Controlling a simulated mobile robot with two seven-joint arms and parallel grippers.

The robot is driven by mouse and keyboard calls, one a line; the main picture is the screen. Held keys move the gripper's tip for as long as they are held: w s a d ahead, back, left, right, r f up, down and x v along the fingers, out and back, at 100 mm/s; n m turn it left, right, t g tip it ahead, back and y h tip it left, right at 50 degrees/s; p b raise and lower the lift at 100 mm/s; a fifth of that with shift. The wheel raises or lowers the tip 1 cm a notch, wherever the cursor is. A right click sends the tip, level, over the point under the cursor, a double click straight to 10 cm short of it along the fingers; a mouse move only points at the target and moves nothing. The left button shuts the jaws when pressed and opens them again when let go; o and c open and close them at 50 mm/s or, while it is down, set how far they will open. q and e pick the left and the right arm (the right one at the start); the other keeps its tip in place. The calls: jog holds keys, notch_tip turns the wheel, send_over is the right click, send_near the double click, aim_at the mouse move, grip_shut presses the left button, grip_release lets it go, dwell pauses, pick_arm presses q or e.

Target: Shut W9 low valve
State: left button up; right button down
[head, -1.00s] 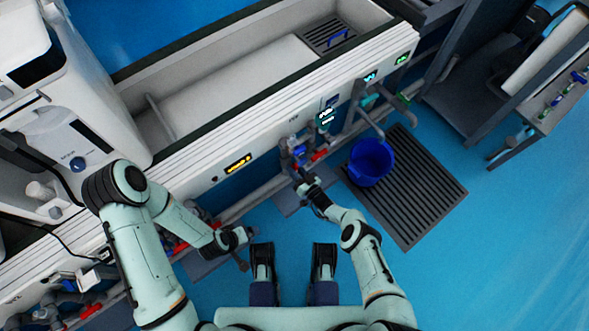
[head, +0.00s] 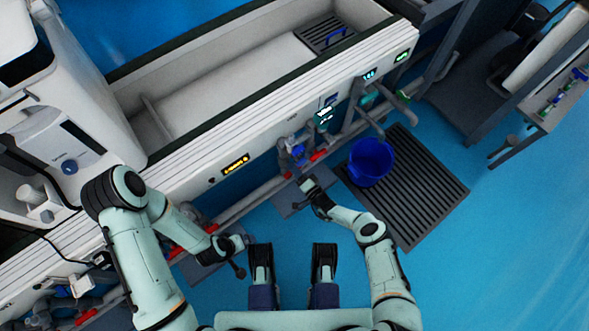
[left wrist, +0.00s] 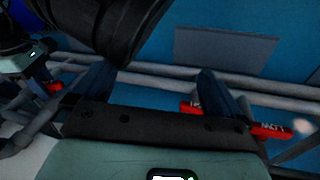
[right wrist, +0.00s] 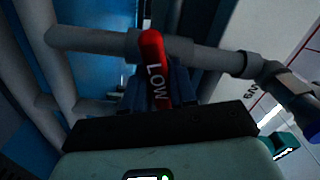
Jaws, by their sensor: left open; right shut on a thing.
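The red valve handle marked LOW (right wrist: 154,75) stands on a grey pipe in the right wrist view. My right gripper (right wrist: 158,90) is shut on this handle, whose rounded end shows above the fingers. In the head view my right gripper (head: 306,184) is low in front of the bench, beside the pipework. My left gripper (head: 240,256) is open and empty, low at the left of my base. In the left wrist view its fingers (left wrist: 152,88) are spread, with red LOW handles (left wrist: 270,131) on pipes beyond them. A small label, perhaps W9, shows upside down (right wrist: 252,97).
A blue bucket (head: 371,162) stands on a dark floor grate (head: 425,195) right of my right gripper. The long white bench (head: 200,157) with pipes along its foot closes off the front. Blue floor (head: 500,260) is clear at the lower right.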

pick_arm(q)
jog(key=shift+s+f, duration=0.45)
jog(key=shift+s, duration=0.05)
pick_arm(e)
jog(key=shift+f+m, duration=0.15)
jog(key=shift+m, duration=1.05)
pick_arm(q)
jog(key=shift+a+g, duration=0.1)
jog(key=shift+g, duration=0.2)
pick_arm(e)
jog(key=shift+s, duration=0.1)
jog(key=c, duration=1)
grip_release()
pick_arm(q)
jog(key=s+d+r+h+p, duration=0.1)
jog(key=d+r+p, duration=0.2)
jog(key=r, duration=0.3)
jog(key=shift+s+r+m+p, duration=0.2)
jog(key=shift+r+m+p, duration=0.15)
jog(key=shift+p, duration=0.4)
pick_arm(e)
jog(key=v, duration=1.3)
